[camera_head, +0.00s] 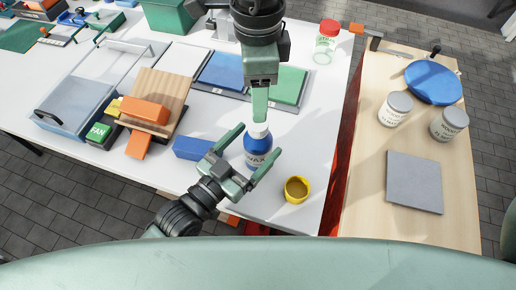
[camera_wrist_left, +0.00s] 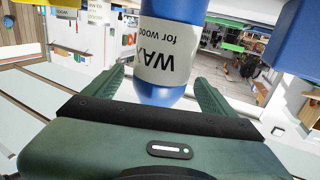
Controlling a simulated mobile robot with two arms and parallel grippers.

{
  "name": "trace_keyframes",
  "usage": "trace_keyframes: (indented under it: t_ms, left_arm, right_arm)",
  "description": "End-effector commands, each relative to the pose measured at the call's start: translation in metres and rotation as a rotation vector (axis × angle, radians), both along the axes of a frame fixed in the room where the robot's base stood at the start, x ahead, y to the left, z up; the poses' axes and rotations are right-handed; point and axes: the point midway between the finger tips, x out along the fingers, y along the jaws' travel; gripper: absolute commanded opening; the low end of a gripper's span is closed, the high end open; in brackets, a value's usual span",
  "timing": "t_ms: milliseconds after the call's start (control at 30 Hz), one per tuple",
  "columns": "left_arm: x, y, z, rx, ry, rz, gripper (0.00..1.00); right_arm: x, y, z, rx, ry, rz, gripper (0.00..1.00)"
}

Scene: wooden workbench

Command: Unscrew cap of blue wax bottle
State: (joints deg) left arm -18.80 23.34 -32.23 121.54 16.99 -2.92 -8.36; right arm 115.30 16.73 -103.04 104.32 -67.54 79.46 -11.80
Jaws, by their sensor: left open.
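The blue wax bottle (camera_head: 256,157) stands upright on the white table, with a pale cap (camera_head: 258,130) on top. My left gripper (camera_head: 261,138) is open, its two fingers on either side of the bottle. My right gripper (camera_head: 260,117) comes down from above, fingertips at the cap. Its fingers line up edge-on, so their gap and any contact with the cap are hidden.
A blue block (camera_head: 192,148) lies left of the bottle, and a yellow cup (camera_head: 296,189) stands to its right near the table edge. A wooden board (camera_head: 158,88) and orange blocks lie further left. A jar with a red lid (camera_head: 327,42) stands at the back right.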

Motion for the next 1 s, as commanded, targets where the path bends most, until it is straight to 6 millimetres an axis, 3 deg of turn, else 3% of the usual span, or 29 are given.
trace_keyframes:
  t_ms: [300,667,933,967,1000]
  left_arm:
    - [0.03,-0.025,0.0,0.001,0.0,0.0,0.86]
    - [0.033,-0.027,0.0,0.001,0.0,0.0,0.83]
    - [0.033,-0.027,0.0,0.001,0.0,0.0,0.08]
    - [0.033,-0.027,0.0,0.001,0.0,0.0,0.0]
    - [0.033,-0.027,0.0,0.002,0.001,0.0,0.0]
  right_arm:
    - [0.0,0.0,0.0,0.0,0.0,0.0,0.56]
    - [0.0,0.0,0.0,0.0,0.0,0.0,0.56]
    - [0.0,0.0,0.0,0.0,0.0,0.0,0.56]
    - [0.0,0.0,0.0,0.0,0.0,0.0,0.56]
    - [0.0,0.0,0.0,0.0,0.0,0.0,0.56]
